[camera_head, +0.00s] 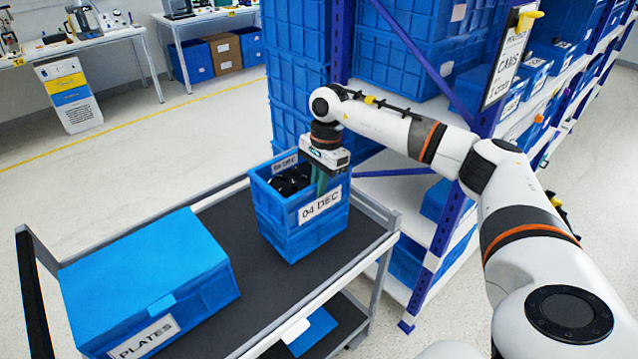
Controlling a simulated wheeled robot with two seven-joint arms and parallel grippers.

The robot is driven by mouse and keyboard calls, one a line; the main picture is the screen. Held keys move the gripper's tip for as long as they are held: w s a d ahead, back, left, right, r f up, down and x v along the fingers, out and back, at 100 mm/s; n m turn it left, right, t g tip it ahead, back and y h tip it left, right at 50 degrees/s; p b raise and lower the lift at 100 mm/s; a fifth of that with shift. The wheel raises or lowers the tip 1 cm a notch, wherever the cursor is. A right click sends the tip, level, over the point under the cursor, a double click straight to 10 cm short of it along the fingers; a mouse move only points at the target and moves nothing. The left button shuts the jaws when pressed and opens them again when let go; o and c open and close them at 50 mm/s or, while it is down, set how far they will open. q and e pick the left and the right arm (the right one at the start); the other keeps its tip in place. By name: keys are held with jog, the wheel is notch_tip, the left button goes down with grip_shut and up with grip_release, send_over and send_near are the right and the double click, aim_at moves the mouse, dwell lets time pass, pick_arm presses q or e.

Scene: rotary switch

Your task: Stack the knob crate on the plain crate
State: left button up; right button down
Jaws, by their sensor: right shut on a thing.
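The knob crate (284,214) is a blue open box with black knobs (291,181) inside and a "04 DEC" label on its front. It is upright on the right half of the cart top. A seam runs across its lower body; the blue part below (299,243) looks like a plain crate directly under it, with its inside hidden. My right gripper (322,184) comes down from above and is shut on the knob crate's near right wall. The fingertips are partly hidden by the wall. My left gripper is not in view.
The cart's dark top (226,222) has a raised metal edge. A closed blue "PLATES" box (145,273) fills its left part, with a gap before the crates. A blue-framed rack (447,215) with stacked bins stands close behind and right. Open floor lies left.

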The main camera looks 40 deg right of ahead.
jog(key=shift+f+b, duration=0.45)
jog(key=shift+f, duration=0.05)
dwell(1.0)
jog(key=c, duration=1.4)
grip_release()
